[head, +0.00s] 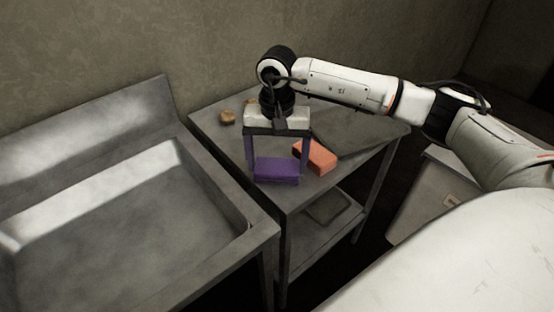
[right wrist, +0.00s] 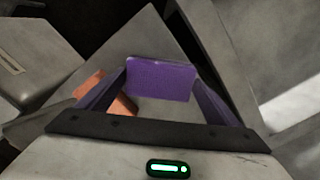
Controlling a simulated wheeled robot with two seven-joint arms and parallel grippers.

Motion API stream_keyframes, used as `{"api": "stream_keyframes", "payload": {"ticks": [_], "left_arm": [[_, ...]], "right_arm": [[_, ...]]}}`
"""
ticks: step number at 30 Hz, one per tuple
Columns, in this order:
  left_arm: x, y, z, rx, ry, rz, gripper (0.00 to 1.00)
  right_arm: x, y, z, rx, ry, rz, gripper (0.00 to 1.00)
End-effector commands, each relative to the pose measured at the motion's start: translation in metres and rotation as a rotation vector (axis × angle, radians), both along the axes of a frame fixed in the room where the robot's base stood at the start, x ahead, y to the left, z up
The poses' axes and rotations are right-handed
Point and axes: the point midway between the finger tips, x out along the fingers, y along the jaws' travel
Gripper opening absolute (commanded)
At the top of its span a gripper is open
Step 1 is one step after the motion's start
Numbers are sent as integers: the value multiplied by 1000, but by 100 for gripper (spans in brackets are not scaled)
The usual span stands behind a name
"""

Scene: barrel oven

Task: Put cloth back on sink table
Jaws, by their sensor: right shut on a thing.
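A folded purple cloth (head: 277,170) is between the fingers of my right gripper (head: 275,173), which points down over the near corner of the small side table (head: 222,129). The gripper is shut on it, with one finger at each end. The purple cloth also shows in the right wrist view (right wrist: 160,79) between the two fingers. I cannot tell whether its underside touches the tabletop. An orange folded cloth (head: 316,156) lies on the table just right of the purple one; it is partly hidden behind a finger in the wrist view (right wrist: 92,84). My left gripper is not in view.
A metal sink (head: 120,235) with a raised back fills the left side, beside the table. Small brown lumps (head: 227,117) and a flat grey board (head: 360,133) lie on the table. A lower shelf holds a dark flat item (head: 327,206). A pale box-like unit (head: 425,190) stands right.

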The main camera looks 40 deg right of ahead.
Motion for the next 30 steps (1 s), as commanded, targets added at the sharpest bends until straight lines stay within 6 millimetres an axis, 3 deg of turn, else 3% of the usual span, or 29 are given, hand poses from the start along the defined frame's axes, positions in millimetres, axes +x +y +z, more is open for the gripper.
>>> {"api": "stream_keyframes", "payload": {"ticks": [6, 7, 9, 20, 30], "left_arm": [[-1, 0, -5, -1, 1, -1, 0], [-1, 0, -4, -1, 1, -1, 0], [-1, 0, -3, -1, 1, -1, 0], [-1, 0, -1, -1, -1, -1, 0], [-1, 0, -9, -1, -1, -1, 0]], "right_arm": [[0, 0, -4, 0, 0, 0, 67], [0, 0, -3, 0, 0, 0, 89], [0, 0, -3, 0, 0, 0, 100], [1, 0, 7, -1, -2, 0, 100], [1, 0, 76, 0, -6, 0, 100]]}}
